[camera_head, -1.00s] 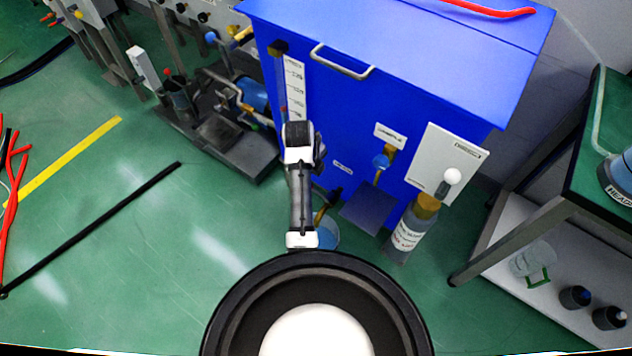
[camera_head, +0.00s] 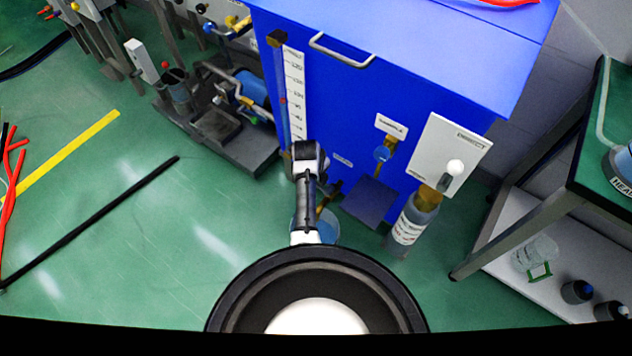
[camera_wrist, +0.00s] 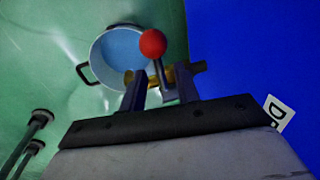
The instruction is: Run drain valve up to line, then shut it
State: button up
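The drain valve is a brass body (camera_wrist: 192,71) with a red ball-tipped lever (camera_wrist: 152,42), low on the front of the blue tank (camera_head: 350,105). My gripper (camera_wrist: 160,82) is open, its two fingers apart on either side of the lever's stem. I cannot tell whether either finger touches it. In the head view my arm largely hides the gripper and valve. A bucket (camera_wrist: 122,48) with a pale blue inside is under the valve; part of it shows in the head view (camera_head: 327,228). A white scale (camera_head: 295,90) with a narrow sight tube runs up the tank's front; a small red mark shows beside it.
Right of the valve are a blue-knobbed tap (camera_head: 382,153), a grey-brown bottle (camera_head: 410,225) and a white panel (camera_head: 450,150) with a white-knobbed lever. A bench (camera_head: 530,215) stands at the right. A pump unit (camera_head: 215,120) is at the left. Open green floor lies front left.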

grip_shut()
jog(key=shift+s+d+r+t+y+p, duration=0.15)
jog(key=shift+r+t+y+p, duration=0.1)
jog(key=shift+t+y+p, duration=0.35)
jog(key=shift+s+d+r+t+y+p, duration=0.15)
jog(key=shift+y+p, duration=0.25)
jog(key=shift+p, duration=0.4)
grip_release()
jog(key=shift+r, duration=0.1)
jog(key=a+p+v, duration=0.1)
jog(key=v, duration=1.2)
jog(key=shift+d+r, duration=0.35)
jog(key=shift+d, duration=0.15)
